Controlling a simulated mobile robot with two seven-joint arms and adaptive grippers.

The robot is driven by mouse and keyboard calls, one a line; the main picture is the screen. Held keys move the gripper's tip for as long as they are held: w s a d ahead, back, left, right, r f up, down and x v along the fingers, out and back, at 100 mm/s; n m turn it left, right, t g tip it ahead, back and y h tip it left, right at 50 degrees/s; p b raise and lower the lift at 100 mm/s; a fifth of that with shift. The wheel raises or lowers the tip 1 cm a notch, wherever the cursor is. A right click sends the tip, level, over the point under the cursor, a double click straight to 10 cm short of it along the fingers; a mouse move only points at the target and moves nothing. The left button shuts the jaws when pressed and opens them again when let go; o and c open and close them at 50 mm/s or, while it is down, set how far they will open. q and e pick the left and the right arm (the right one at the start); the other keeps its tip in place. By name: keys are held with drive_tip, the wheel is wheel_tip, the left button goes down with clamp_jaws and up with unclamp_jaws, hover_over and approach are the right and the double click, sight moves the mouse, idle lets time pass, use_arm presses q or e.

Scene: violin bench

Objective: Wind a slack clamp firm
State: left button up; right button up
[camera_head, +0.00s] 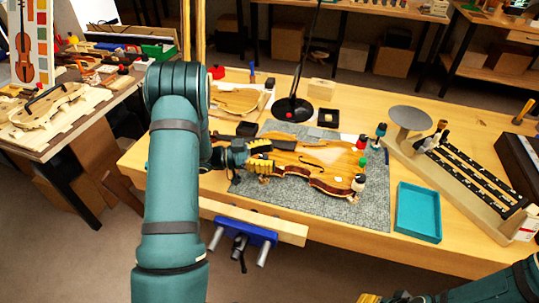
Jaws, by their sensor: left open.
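A violin body (318,160) lies flat on a grey mat (285,203) on the bench. Small clamps stand at its right end: one with a red top (362,142), one with a green top (362,161) and one with a pale top (358,182). I cannot tell which clamp is slack. My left gripper (261,156) has yellow fingers and is open at the violin's left end; whether it touches the wood is unclear. My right gripper (370,298) is mostly cut off by the bottom edge, far from the violin, and its jaw state is not visible.
A teal tray (418,212) is right of the mat. A black lamp base (294,109) stands behind the violin. A long rack (470,170) and a grey round disc (410,117) are at right. A blue vise (245,231) juts from the bench front.

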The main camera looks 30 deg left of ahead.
use_arm(q)
drive_tip(key=v, duration=1.1)
drive_tip(key=shift+s+a, duration=0.2)
drive_tip(key=shift+a, duration=0.1)
drive_tip(key=shift+s+d, duration=0.1)
